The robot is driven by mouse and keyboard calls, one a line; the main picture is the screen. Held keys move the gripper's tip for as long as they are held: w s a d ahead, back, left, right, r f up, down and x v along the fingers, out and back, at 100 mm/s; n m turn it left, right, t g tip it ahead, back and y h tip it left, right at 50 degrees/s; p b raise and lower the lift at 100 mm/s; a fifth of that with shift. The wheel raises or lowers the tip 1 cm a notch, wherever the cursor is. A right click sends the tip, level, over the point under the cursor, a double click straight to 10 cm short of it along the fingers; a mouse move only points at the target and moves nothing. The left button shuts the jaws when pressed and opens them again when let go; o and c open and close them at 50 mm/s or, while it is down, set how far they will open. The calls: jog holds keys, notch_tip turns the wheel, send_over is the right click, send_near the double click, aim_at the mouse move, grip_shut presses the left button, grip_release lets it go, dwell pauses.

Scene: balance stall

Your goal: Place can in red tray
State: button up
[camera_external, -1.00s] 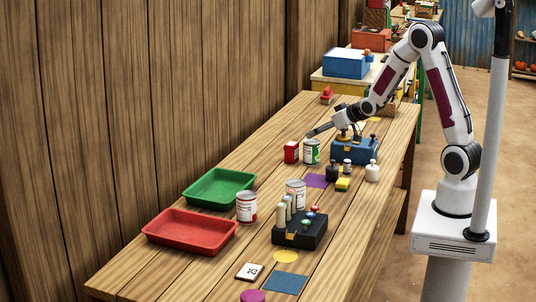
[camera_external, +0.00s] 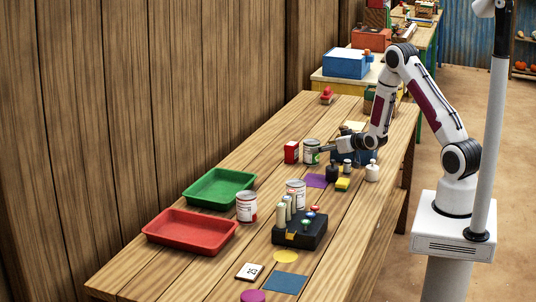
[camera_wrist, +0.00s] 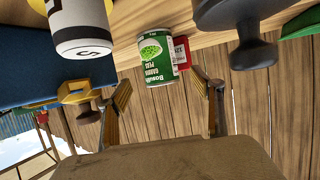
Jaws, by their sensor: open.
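The red tray (camera_external: 190,232) lies empty at the near left of the table. A green-labelled can (camera_external: 311,153) stands mid-table; the wrist view shows it as a peas can (camera_wrist: 158,60). My gripper (camera_external: 324,149) is low beside this can, on its right. In the wrist view my open fingers (camera_wrist: 163,98) point toward the can, which lies ahead between them; whether they touch it I cannot tell. Two red-and-white cans stand closer to the tray: one (camera_external: 247,208) just right of it, the other (camera_external: 296,188) behind the black block.
A red box (camera_external: 291,152) stands left of the green-labelled can. A green tray (camera_external: 220,188) lies behind the red tray. A black block (camera_external: 300,231) holds upright cylinders.

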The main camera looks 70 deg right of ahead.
aim_at(311, 141)
dwell(0.3)
jog(key=shift+x, duration=1.3)
jog(key=shift+w, duration=0.1)
jog(key=shift+x, duration=2.5)
jog(key=shift+f, duration=0.1)
jog(key=c, duration=1.7)
jog(key=shift+r, duration=5.1)
